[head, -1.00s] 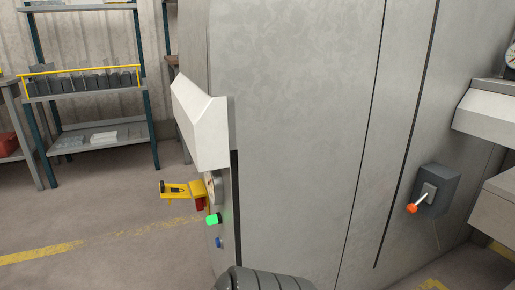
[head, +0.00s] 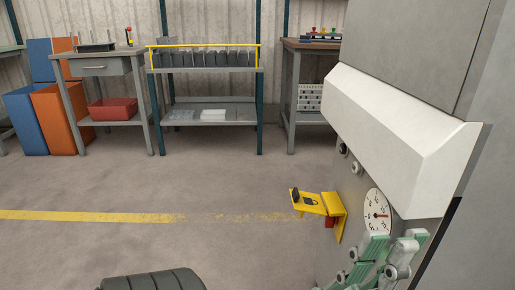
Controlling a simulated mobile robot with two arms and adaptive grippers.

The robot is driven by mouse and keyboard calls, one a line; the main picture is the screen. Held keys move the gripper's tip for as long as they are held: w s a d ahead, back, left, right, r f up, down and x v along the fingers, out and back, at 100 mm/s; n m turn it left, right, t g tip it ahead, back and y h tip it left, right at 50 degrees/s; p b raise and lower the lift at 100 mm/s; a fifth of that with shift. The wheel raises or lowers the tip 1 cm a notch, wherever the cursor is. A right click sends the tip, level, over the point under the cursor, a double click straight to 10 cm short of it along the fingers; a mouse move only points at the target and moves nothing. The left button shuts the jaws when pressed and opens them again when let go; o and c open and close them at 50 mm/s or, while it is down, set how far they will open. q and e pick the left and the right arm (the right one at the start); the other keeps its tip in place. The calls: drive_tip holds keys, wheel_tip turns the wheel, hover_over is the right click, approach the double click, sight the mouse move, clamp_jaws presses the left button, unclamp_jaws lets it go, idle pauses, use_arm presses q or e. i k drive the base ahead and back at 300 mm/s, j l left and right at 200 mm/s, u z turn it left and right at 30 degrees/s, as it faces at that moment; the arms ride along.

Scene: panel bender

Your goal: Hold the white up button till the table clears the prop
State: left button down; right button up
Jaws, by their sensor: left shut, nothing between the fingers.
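The control panel (head: 335,172) is seen at a slant on the machine's side, below a white hood (head: 395,120). Two small round controls sit on its upper part: a dark one (head: 343,149) and a paler one (head: 356,168). I cannot tell whether either is the white up button. A round white dial (head: 376,214) with a red pointer is lower down. My left gripper (head: 380,262) is shut and empty, low in front of the panel below the dial, with a green tint. It hides the panel behind it; contact cannot be told. The table, prop and right gripper are not in view.
A yellow bracket (head: 335,208) with a dark piece on it juts left from the panel, close to my left gripper. Shelves (head: 212,117) and workbenches (head: 110,68) stand along the back wall.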

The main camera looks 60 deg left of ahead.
sight(356, 166)
drive_tip(key=j+u, duration=0.35)
drive_tip(key=j, duration=1.55)
